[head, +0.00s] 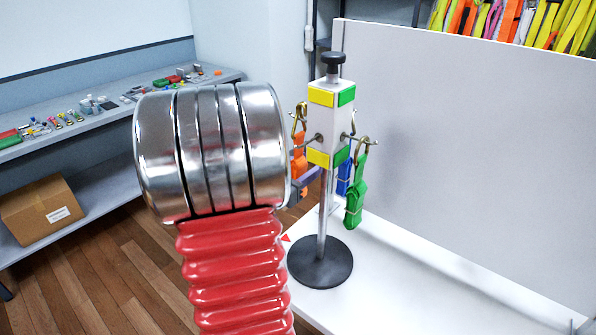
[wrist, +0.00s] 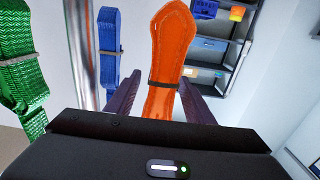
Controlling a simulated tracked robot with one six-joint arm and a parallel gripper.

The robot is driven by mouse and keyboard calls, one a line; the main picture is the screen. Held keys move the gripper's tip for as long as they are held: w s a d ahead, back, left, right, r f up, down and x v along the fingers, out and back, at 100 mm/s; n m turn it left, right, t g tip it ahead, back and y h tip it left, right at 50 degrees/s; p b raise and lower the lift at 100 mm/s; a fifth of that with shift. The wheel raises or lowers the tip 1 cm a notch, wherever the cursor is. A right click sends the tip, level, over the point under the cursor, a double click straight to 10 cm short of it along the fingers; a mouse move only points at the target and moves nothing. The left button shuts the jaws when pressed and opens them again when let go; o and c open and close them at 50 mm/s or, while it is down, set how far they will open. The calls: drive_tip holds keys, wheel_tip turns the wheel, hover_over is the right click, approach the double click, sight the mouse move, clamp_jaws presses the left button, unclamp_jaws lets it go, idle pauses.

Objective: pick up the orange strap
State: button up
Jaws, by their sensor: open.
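The orange strap (head: 299,155) hangs by a brass clip from a peg on the left side of the strap stand (head: 331,130) in the head view. In the wrist view the orange strap (wrist: 170,50) hangs upright, with its lower part between the two purple fingers of my gripper (wrist: 156,95). The fingers are open, one on each side of it, with gaps visible. In the head view my arm's metal joint and red sleeve hide most of my gripper.
A green strap (head: 356,192) and a blue strap (head: 345,176) hang on the stand's other pegs. The stand's round black base (head: 320,262) rests on a white table (head: 400,290). A white panel (head: 460,150) stands behind. A shelf (wrist: 215,50) shows beyond.

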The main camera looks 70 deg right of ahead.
idle(0.4)
clamp_jaws()
idle(0.4)
